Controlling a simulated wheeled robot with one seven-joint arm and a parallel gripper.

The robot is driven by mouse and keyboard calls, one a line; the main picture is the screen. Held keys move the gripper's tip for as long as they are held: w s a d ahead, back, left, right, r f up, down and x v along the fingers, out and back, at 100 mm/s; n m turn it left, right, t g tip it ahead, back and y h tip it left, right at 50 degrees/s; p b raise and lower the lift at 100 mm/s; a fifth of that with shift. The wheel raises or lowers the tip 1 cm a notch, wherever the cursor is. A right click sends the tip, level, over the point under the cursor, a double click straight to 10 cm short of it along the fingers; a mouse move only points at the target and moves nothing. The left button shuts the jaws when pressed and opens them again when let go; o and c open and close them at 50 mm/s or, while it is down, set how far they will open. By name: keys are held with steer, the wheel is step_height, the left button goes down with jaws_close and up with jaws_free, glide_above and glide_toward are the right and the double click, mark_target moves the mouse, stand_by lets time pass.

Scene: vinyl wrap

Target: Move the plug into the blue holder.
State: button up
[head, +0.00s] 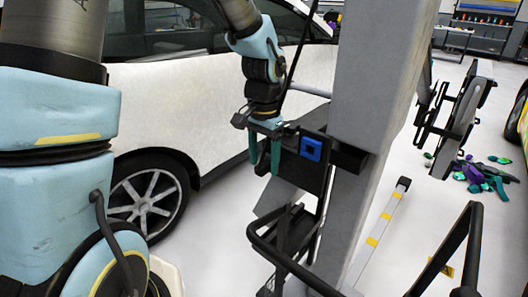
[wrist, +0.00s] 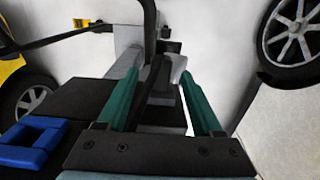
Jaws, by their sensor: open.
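The blue holder (head: 310,149) is a square blue frame on a black panel beside the grey column. In the wrist view the blue holder (wrist: 18,157) lies at the lower left, to the left of my gripper's fingers. My gripper (head: 264,170) has green fingers that point down, just left of the holder in the head view. The fingers stand apart in the wrist view (wrist: 172,70), with no thing clearly held between them. I cannot make out a plug for certain in either view.
The grey column (head: 375,90) stands close to the right of my gripper. A white car (head: 150,105) is behind it. Black bars (head: 300,265) are below. Loose coloured pieces (head: 487,172) lie on the floor at the right. A yellow car (head: 517,125) is at the right edge.

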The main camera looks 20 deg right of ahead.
jaws_close()
stand_by(1.0)
steer(key=shift+s+a, duration=0.3)
steer(key=shift+a, duration=0.25)
stand_by(0.7)
steer(key=s+a+p, duration=0.1)
steer(key=s+a, duration=0.2)
steer(key=a, duration=0.3)
steer(key=shift+s, duration=0.15)
stand_by(0.9)
